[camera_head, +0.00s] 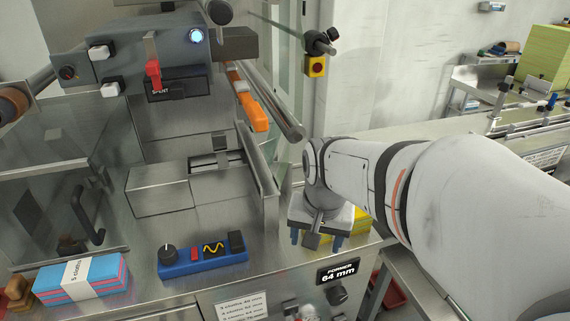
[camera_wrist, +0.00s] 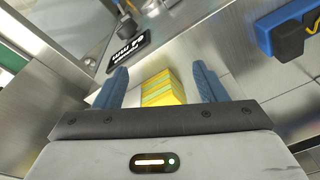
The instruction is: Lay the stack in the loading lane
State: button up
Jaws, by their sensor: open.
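A yellow stack with green stripes (camera_head: 361,223) lies on the steel deck, mostly hidden under my gripper in the head view. It also shows in the wrist view (camera_wrist: 162,89), between the blue fingers and narrower than the gap. My gripper (camera_head: 317,240) points down over the stack; its fingers (camera_wrist: 160,82) are apart and nothing is clamped. I cannot tell how far down the stack's sides the fingertips reach. A metal channel, apparently the loading lane (camera_head: 222,160), runs beside a tall guide wall left of my gripper. I see no stack in its visible part.
A blue and pink banded stack (camera_head: 82,277) lies at the front left. A blue control box (camera_head: 203,257) sits on the deck between it and my gripper. A "former 64 mm" plate (camera_head: 338,271) and knob are at the front edge. An orange handle (camera_head: 252,112) hangs above the channel.

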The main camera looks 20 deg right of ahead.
jog(key=shift+o, duration=1)
jog(key=w+d+r+m+g+p, duration=0.1)
jog(key=w+d+r+m+p, duration=0.1)
jog(key=w+d+m, duration=0.5)
jog(key=d+m+p, duration=0.1)
jog(key=m, duration=0.3)
jog(key=shift+w+d+r+g+p, duration=0.2)
jog(key=shift+w+d+g+p, duration=0.1)
jog(key=shift+g, duration=0.1)
jog(key=shift+m, duration=0.5)
jog(key=f, duration=0.4)
jog(key=f+p, duration=0.1)
jog(key=f, duration=0.3)
jog(key=shift+w+d, duration=0.15)
jog(key=shift+w, duration=0.05)
jog(key=shift+c, duration=0.2)
jog(key=c, duration=1)
jog(key=shift+r, duration=0.1)
